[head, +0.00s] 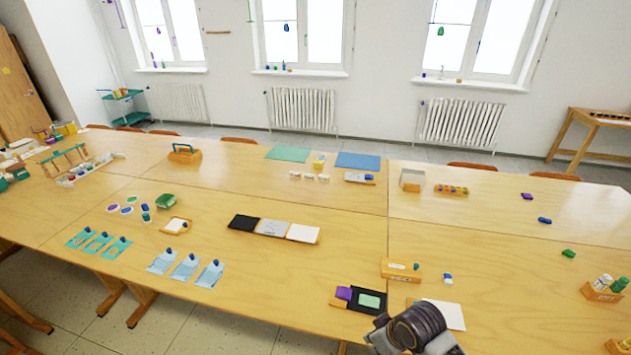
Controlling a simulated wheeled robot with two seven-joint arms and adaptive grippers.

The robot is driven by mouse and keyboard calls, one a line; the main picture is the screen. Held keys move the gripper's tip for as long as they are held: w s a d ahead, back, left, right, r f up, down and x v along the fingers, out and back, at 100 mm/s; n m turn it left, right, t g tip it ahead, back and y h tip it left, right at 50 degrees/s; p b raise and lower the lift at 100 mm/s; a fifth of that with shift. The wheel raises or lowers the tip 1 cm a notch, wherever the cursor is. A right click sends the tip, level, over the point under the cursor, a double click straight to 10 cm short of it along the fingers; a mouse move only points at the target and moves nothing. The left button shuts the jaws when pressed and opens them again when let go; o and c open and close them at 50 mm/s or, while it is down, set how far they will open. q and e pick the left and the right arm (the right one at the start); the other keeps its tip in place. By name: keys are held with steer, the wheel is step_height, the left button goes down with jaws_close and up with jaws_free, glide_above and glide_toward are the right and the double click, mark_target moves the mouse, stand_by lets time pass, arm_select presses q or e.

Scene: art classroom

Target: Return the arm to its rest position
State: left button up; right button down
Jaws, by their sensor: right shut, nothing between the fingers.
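My right gripper (410,330) shows at the bottom edge, right of centre, beside the near edge of the long wooden table (345,220). Its dark rounded body hides part of a white sheet (450,314). It is shut and empty; its fingertips are hard to make out. My left gripper is not in view.
The table's middle right is mostly bare.

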steer(key=shift+s+d+r+m+h, duration=1.1)
steer(key=shift+s+d+r+m, duration=1)
steer(key=shift+s+d, duration=1.5)
steer(key=s+f+g, duration=0.1)
steer(key=s+f, duration=0.2)
steer(key=f, duration=3.2)
steer(key=s+d+f, duration=0.2)
steer(key=s+f, duration=0.7)
steer(key=s, duration=0.2)
steer(key=s+d+f+g, duration=0.1)
steer(key=s+d+f, duration=0.1)
steer(key=s+f, duration=0.7)
steer(key=shift+s+f, duration=0.35)
steer(key=shift+s, duration=0.75)
steer(key=shift+s, duration=0.15)
